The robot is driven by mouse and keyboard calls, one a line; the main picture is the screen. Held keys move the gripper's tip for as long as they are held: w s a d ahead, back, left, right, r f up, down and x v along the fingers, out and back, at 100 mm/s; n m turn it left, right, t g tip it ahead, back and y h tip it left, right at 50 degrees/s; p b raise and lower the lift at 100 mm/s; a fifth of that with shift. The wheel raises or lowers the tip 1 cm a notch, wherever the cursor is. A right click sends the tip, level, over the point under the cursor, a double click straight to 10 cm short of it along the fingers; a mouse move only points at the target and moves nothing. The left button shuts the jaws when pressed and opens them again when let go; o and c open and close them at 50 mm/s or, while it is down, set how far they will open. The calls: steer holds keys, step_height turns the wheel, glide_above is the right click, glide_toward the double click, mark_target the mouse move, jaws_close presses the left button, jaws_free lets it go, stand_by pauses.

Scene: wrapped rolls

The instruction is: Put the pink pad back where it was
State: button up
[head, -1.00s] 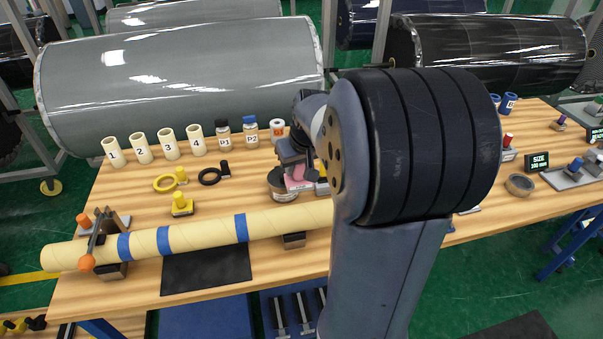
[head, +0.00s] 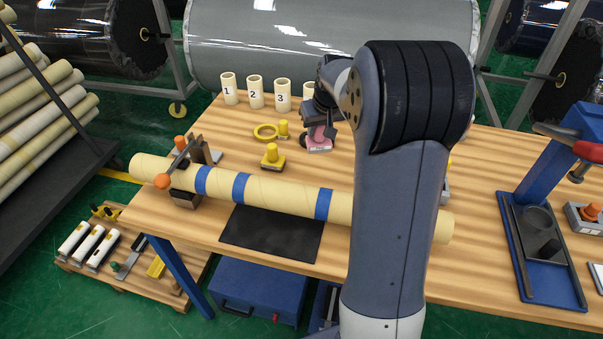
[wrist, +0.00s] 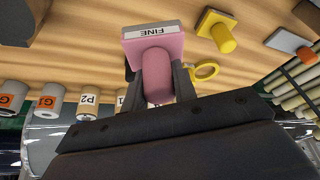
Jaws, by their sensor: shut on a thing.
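The pink pad (head: 318,143) is a square block with a knob handle. In the wrist view the pink pad (wrist: 150,45) shows a white "FINE" label on its edge. My gripper (wrist: 158,85) is shut on the knob, with one dark finger on each side. In the head view my gripper (head: 318,128) is over the wooden table, behind the long cardboard tube. I cannot tell whether the pad touches the table or hangs just above it.
A yellow pad (head: 272,156) stands left of the pink pad, with a yellow ring (head: 265,132) behind it. Numbered tubes (head: 255,94) line the back edge. The cardboard tube (head: 270,195) lies across the front. My arm hides the table's middle.

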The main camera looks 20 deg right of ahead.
mark_target(316, 144)
steer(key=f, duration=0.5)
steer(key=shift+w+a+f+p, duration=0.15)
steer(key=shift+a+f+p, duration=0.05)
steer(key=shift+f+p, duration=0.1)
steer(key=shift+f, duration=2.2)
steer(key=shift+f, duration=0.2)
steer(key=o, duration=0.9)
steer(key=shift+r, duration=0.15)
steer(key=shift+r+p, duration=0.2)
steer(key=shift+p, duration=0.1)
steer(key=b+v, duration=0.1)
steer(key=v, duration=1)
steer(key=shift+s+r, duration=0.25)
steer(key=shift+r, duration=0.1)
